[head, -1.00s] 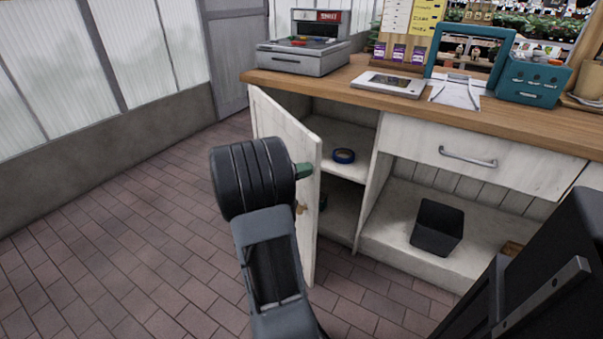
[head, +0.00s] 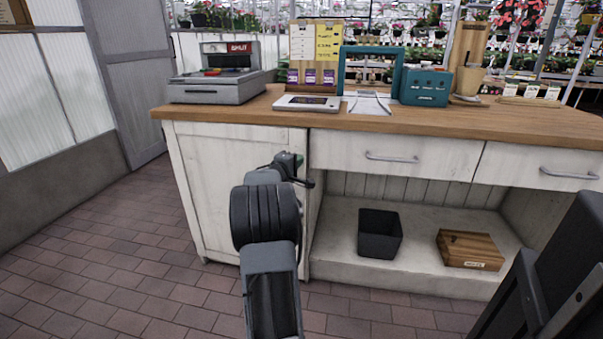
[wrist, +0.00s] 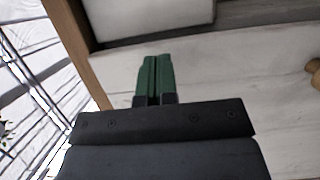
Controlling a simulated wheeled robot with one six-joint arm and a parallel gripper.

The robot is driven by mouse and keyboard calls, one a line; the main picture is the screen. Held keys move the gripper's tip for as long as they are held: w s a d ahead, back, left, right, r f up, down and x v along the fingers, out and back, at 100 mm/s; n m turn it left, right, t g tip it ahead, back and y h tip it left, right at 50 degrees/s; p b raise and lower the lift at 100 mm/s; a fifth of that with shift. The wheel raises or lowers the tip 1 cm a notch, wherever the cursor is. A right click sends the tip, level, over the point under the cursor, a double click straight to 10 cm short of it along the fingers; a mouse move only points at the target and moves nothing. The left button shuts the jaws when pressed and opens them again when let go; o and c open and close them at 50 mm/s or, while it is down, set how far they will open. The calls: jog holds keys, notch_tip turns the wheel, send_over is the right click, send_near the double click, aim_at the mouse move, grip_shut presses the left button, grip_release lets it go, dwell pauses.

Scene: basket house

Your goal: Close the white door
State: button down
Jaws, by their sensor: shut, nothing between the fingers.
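The white door (head: 207,185) is the cabinet's left front panel, under the counter. It looks flush with the cabinet front, with no opening visible along the part I can see. My arm hides much of its right side and lower right corner. My gripper (head: 298,161) is at the door's upper right edge, close to the cabinet divider. In the wrist view, its green fingers (wrist: 155,80) are pressed together with nothing between them, in front of white boards. I cannot tell whether they touch the door. A round wooden knob (wrist: 314,72) shows at the right of the wrist view.
The wooden countertop (head: 240,115) overhangs the door and carries a cash register (head: 220,85). An open shelf (head: 335,250) to the right holds a black bin (head: 379,234) and a wooden box (head: 469,250). Brick floor at the left is clear.

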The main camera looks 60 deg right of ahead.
jog(key=shift+d, duration=0.1)
dwell(0.3)
jog(key=shift+s+a+f+b, duration=0.15)
jog(key=shift+a+b, duration=0.35)
jog(key=shift+b, duration=0.2)
jog(key=s+a, duration=0.4)
jog(key=a, duration=0.8)
jog(key=shift+a, duration=0.2)
jog(key=shift+r, duration=0.25)
jog(key=a+r+t+y+p, duration=0.1)
jog(key=a+r+y+p, duration=0.5)
jog(key=a+p, duration=0.6)
jog(key=s+a+r+t+y+p, duration=0.1)
jog(key=a+r+y+p, duration=0.5)
jog(key=a+r+p, duration=0.5)
jog(key=s+a+r+t+y+p, duration=0.1)
jog(key=a+r+y+p, duration=0.4)
jog(key=a+p, duration=0.9)
jog(key=a+r+t, duration=0.1)
jog(key=a+r, duration=0.2)
jog(key=a, duration=0.2)
jog(key=shift+a+r+y, duration=0.2)
jog(key=shift+a+y, duration=0.2)
